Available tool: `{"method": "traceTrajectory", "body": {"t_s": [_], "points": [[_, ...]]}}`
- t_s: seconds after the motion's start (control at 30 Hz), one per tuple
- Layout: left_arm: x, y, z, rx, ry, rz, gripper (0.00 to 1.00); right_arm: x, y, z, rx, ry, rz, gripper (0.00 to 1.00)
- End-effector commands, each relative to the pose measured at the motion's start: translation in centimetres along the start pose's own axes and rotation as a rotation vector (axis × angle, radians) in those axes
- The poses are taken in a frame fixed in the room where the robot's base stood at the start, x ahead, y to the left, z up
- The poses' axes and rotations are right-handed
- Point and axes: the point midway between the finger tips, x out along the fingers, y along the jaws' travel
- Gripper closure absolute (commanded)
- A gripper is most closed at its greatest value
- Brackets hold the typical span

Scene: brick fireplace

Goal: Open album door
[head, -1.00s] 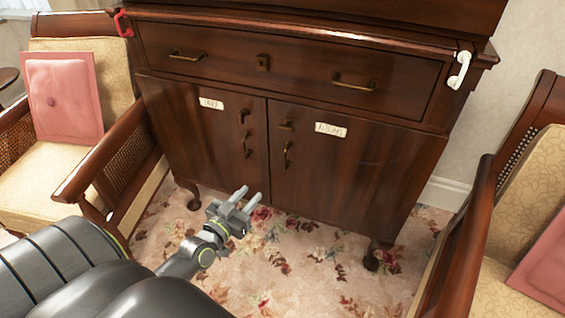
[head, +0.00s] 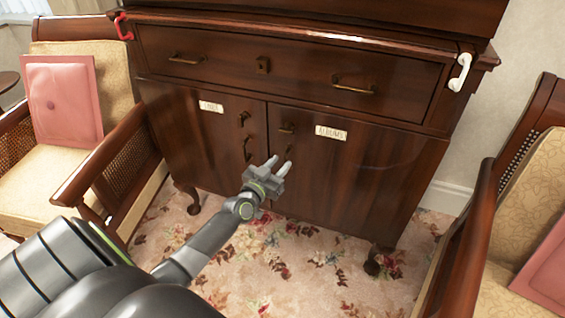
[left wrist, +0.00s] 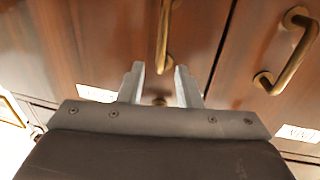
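The album door (head: 345,180) is the right of two shut lower doors on a dark wood cabinet, with a white label (head: 331,132) reading "ALBUMS". Its brass vertical handle (head: 289,151) stands near the seam, partly hidden behind my left gripper (head: 279,164) in the head view. My left gripper is open, its two fingers pointing up toward that handle. In the left wrist view the fingers (left wrist: 160,85) lie either side of the line of the handle (left wrist: 163,35), and nothing is held. Whether they touch it I cannot tell. My right gripper is out of view.
The left door has its own brass handle (head: 247,150), also seen in the left wrist view (left wrist: 287,55). A drawer (head: 300,75) is above. Chairs stand left (head: 65,165) and right (head: 490,220). Flowered carpet (head: 300,260) lies clear in front.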

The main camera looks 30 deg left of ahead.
Motion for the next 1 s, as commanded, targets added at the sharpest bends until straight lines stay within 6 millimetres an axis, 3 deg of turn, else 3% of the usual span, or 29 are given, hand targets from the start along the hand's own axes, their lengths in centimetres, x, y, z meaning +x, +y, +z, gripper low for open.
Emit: {"method": "traceTrajectory", "body": {"t_s": [0.2,0.53,0.8,1.0], "points": [[2.1,0.0,0.1,-0.001,0.0,0.0,0.69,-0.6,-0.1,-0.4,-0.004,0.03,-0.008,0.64],[2.4,0.0,0.0,0.0,-0.001,0.0,0.69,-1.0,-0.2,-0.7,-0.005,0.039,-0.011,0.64],[2.4,0.0,0.0,0.0,0.0,0.0,1.0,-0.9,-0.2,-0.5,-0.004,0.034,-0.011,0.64],[2.4,0.0,-0.1,0.0,0.002,0.0,1.0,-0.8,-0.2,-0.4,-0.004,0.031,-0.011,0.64]]}}
